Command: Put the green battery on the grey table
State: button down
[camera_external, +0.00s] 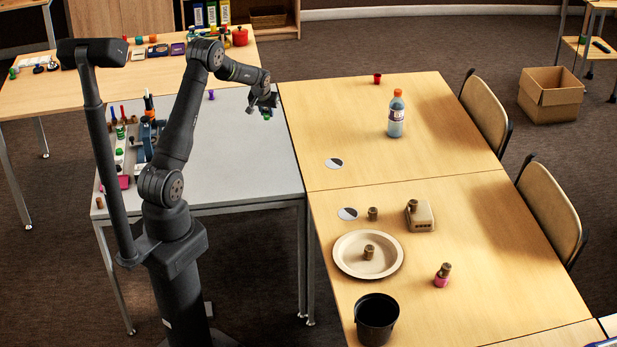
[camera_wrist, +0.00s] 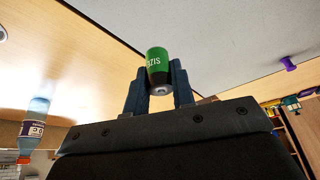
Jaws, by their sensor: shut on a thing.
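My gripper (camera_external: 264,106) is shut on the green battery (camera_wrist: 157,68), which has a green and black body and shows between the two fingers in the wrist view. In the external view only a small green bit of the battery (camera_external: 267,117) shows below the fingers. The gripper holds it in the air over the right part of the grey table (camera_external: 240,160), near the edge beside the wooden tables. The grey table also shows in the wrist view (camera_wrist: 220,35).
A purple object (camera_external: 211,95) stands on the grey table near its back edge. Several tools and markers crowd its left side. The middle of the grey table is clear. A bottle (camera_external: 396,115), a plate (camera_external: 342,268) and a black pot (camera_external: 376,320) stand on the wooden tables.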

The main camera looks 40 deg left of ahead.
jog(key=s+a+n+y, duration=0.15)
jog(key=s+a, duration=0.25)
jog(key=a, duration=0.5)
jog(key=s+a+n, duration=0.3)
jog(key=s+a, duration=0.1)
jog(key=a, duration=0.5)
jog(key=shift+g, duration=0.4)
jog(key=a+f, duration=0.2)
jog(key=a, duration=0.1)
jog(key=a+f, duration=0.2)
jog(key=a, duration=0.2)
jog(key=a+f, duration=0.2)
jog(key=a, duration=0.2)
jog(key=shift+s+f, duration=0.3)
jog(key=shift+a+f, duration=0.15)
jog(key=shift+a, duration=0.1)
jog(key=shift+f, duration=1.95)
jog(key=shift+f, duration=0.1)
jog(key=c, duration=1.2)
grip_release()
